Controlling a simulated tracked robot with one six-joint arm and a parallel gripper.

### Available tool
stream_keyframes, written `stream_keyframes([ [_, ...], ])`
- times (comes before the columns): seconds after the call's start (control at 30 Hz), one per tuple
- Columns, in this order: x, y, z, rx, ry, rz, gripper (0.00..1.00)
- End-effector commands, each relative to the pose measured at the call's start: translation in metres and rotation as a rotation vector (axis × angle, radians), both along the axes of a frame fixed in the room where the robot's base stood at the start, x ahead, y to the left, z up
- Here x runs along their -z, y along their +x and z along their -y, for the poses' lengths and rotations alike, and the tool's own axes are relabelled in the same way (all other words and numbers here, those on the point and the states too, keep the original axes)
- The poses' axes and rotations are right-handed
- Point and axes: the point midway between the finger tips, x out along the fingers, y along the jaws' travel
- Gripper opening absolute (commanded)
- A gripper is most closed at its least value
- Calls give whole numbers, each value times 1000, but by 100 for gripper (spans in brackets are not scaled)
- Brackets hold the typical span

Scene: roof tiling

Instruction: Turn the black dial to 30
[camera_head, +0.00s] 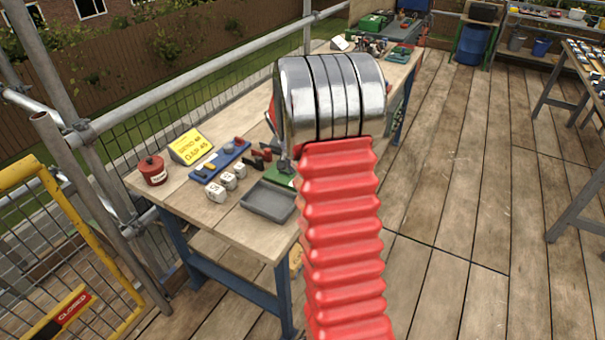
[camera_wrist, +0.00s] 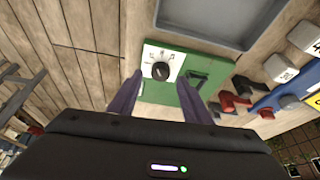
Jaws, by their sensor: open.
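The black dial (camera_wrist: 161,71) sits on a white face plate (camera_wrist: 176,57) at one end of a green board (camera_wrist: 188,96), seen in the wrist view. The marks around the dial are too small to read, so I cannot tell its setting. Whether the fingers touch the board I cannot tell. In the head view my red arm hides most of the green board (camera_head: 282,176), and the dial and gripper are hidden there.
A grey tray (camera_head: 268,201) lies on the wooden workbench (camera_head: 235,222) beside the green board. White cubes (camera_head: 216,192), a blue board (camera_head: 220,160), a red pot (camera_head: 152,170) and a yellow sign (camera_head: 188,147) stand to the left. Red and black clamp-like parts (camera_wrist: 235,101) are close to the board.

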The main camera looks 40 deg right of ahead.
Motion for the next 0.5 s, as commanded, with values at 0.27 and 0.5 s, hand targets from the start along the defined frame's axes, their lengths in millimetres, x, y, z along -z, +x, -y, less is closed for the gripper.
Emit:
stream_keyframes([
  [0.27, -43, -7, -15, -1, -3, 3, 44],
  [0.5, -78, -14, -29, -2, -3, 3, 44],
])
